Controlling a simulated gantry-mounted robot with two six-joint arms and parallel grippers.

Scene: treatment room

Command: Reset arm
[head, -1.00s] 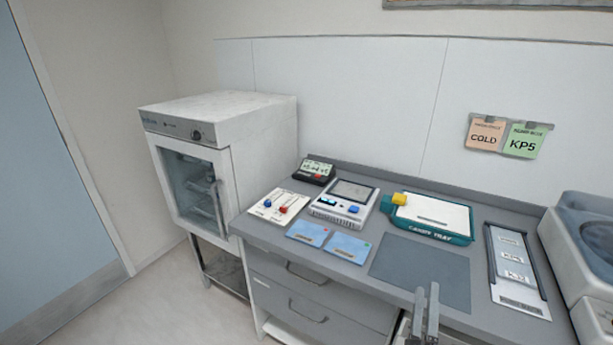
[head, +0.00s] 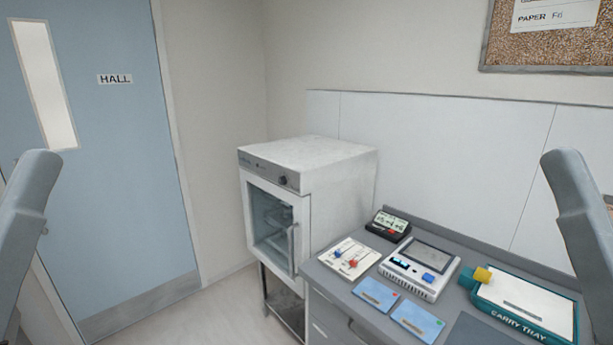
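My two arms show only as grey links at the left and right edges of the head view. Neither gripper is in the picture, so I cannot see their fingers or whether they hold anything.
A white cabinet with a glass door (head: 309,190) stands on a dark stand left of the counter. A blue door marked HALL (head: 115,150) is at the left. A cork board (head: 545,50) hangs at the upper right. Floor shows between door and cabinet.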

